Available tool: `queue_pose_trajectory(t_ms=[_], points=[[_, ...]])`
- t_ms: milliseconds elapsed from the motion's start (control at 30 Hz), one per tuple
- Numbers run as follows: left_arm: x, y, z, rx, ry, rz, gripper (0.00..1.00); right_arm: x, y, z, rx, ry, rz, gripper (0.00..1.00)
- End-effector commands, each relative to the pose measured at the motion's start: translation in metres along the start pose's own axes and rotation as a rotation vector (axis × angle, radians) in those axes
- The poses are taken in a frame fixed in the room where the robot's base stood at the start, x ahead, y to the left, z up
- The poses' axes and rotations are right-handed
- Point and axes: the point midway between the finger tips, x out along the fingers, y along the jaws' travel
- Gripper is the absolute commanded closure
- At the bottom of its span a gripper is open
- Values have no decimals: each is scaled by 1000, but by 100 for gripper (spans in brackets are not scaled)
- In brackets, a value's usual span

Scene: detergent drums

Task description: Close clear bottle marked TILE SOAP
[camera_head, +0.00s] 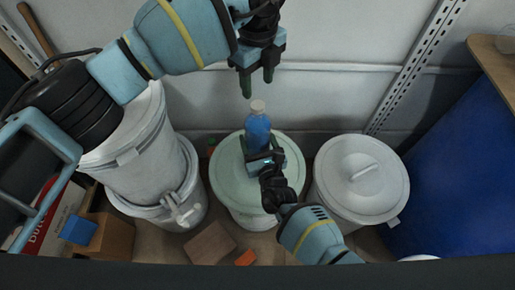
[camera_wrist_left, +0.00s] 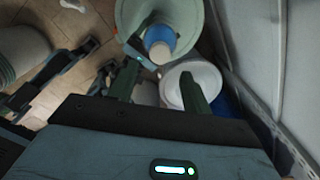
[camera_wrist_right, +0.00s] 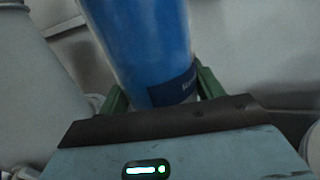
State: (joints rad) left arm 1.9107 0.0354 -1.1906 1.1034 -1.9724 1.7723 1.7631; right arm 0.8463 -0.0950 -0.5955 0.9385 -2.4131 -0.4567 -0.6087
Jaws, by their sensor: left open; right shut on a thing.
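A clear bottle with blue contents (camera_head: 257,130) stands upright over the lid of the middle drum. Its pale cap (camera_head: 257,106) sits at the top; I cannot tell whether it is tight. My right gripper (camera_head: 262,157) is shut on the lower part of the bottle. My left gripper (camera_head: 257,86) is open and empty, pointing down just above the cap. In the left wrist view the cap (camera_wrist_left: 158,52) shows beyond the fingertips.
The middle drum (camera_head: 286,190) has a pale green lid. A lidded white drum (camera_head: 362,180) stands to the right, beside a blue drum (camera_head: 460,160). Stacked white buckets (camera_head: 140,160) stand at left. Cardboard boxes (camera_head: 210,243) lie in front. A wall is behind.

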Motion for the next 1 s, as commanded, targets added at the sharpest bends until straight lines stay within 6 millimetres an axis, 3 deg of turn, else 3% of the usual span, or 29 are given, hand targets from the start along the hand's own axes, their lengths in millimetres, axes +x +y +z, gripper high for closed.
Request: queue_pose_trajectory(t_ms=[300, 500, 867, 1000], points=[[47, 1, 0, -1, 2, 3, 51, 0, 0, 0, 0, 1, -1, 98], [64, 0, 0, 0, 1, 1, 51, 0, 0, 0, 0, 1, -1, 98], [68, 0, 0, 0, 0, 0, 51, 0, 0, -1, 0, 1, -1, 98], [68, 0, 0, 0, 0, 0, 67, 0, 0, -1, 0, 1, -1, 98]])
